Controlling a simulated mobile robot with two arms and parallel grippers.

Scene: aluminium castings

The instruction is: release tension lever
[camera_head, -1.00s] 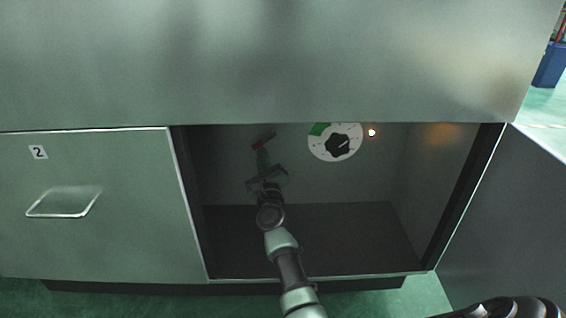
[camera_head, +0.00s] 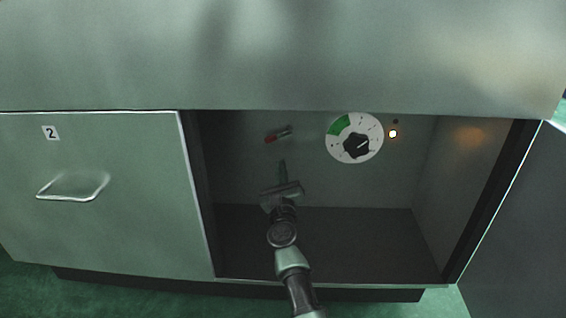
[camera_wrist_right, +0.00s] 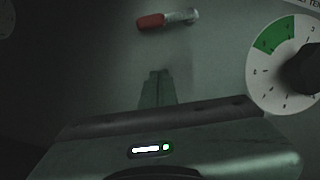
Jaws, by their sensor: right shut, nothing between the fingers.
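The tension lever (camera_head: 279,135) is a short metal lever with a red end on the back wall of the open compartment, left of the dial. It lies nearly level, its red end to the left and slightly lower. It also shows in the right wrist view (camera_wrist_right: 168,19), near the top. My right gripper (camera_head: 282,163) reaches into the compartment with its fingers together and empty. In the right wrist view the fingertips (camera_wrist_right: 156,74) are below the lever, apart from it. My left gripper is not in view.
A round white dial (camera_head: 341,150) with a green sector and black knob is right of the lever, and a lit lamp (camera_head: 393,133) is beside it. A closed drawer (camera_head: 130,225) marked 2 is at left. An open door (camera_head: 520,230) stands at right.

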